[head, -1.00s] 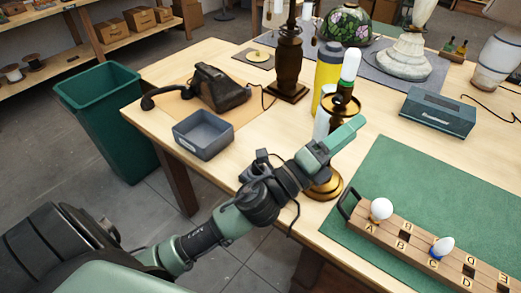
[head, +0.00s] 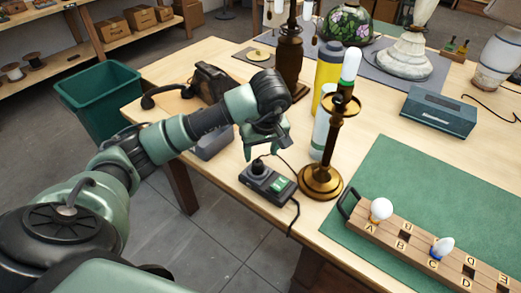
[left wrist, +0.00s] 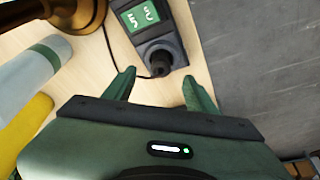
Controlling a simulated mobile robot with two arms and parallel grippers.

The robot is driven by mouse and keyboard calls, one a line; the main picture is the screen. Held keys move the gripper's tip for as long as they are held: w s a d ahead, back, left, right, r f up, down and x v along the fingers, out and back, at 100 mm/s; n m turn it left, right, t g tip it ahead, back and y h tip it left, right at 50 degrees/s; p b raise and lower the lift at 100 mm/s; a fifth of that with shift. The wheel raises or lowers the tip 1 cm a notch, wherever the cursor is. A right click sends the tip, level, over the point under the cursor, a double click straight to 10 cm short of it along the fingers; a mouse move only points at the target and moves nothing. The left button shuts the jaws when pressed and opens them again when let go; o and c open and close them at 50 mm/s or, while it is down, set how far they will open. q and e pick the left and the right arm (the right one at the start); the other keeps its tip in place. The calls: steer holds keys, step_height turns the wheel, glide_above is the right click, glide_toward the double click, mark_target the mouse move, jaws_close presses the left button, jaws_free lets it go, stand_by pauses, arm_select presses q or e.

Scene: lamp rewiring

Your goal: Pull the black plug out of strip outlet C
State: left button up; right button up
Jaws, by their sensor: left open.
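A black plug (head: 258,167) sits in the socket end of a dark grey box with a green display (head: 278,184), near the table's front edge. A black cord runs from it. In the left wrist view the plug (left wrist: 160,62) is just beyond and between the fingertips, not gripped. My left gripper (head: 264,148) is open and empty, pointing down above the plug. No outlet letter can be read on the box. A wooden strip (head: 420,248) with letters including A, B, C and D holds white bulbs; no plug is visible in it. My right gripper is not in view.
A brass lamp stand (head: 320,180) stands close right of the box, with a yellow bottle (head: 327,68) behind it. A grey tray (head: 213,143) is partly hidden behind my left arm. A green mat (head: 430,180) lies at right, largely clear.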

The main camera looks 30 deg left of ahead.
mark_target(258, 163)
arm_select(q)
steer(key=p+x, duration=0.1)
steer(key=x, duration=0.5)
steer(key=shift+a+f+p, duration=0.15)
steer(key=shift+a+p, duration=0.05)
steer(key=shift+p, duration=0.15)
steer(key=shift+w+a+f, duration=0.15)
steer(key=shift+f, duration=0.55)
jaws_close()
steer(key=shift+r, duration=0.2)
steer(key=shift+r+p, duration=1.45)
steer(key=shift+r, duration=0.75)
